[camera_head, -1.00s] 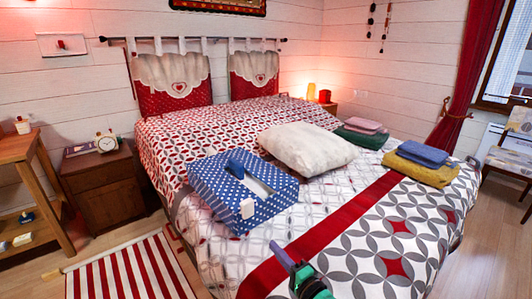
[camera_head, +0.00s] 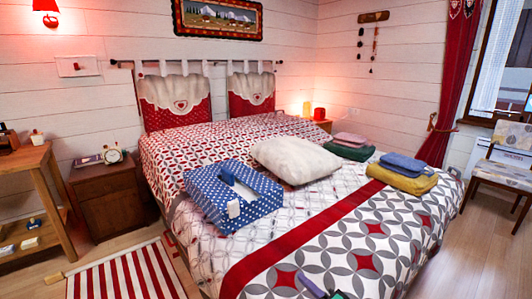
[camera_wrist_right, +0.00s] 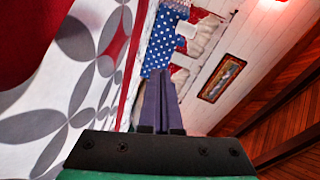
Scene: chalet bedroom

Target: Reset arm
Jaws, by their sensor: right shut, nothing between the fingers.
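My right gripper (camera_head: 308,283) shows only as a small purple finger piece and a dark green part at the bottom edge of the head view, in front of the bed's near part. In the right wrist view its two purple fingers (camera_wrist_right: 160,85) are together, with nothing between them. The wrist view looks sideways past the patterned bedspread (camera_wrist_right: 85,75) toward the blue polka-dot box (camera_wrist_right: 163,40). My left gripper is not in view.
The bed (camera_head: 370,235) fills the middle. On it are a blue polka-dot box (camera_head: 232,205), a white pillow (camera_head: 295,158) and folded cloths (camera_head: 402,175). A nightstand (camera_head: 110,200) and wooden shelf (camera_head: 40,185) stand left, a chair (camera_head: 500,170) right.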

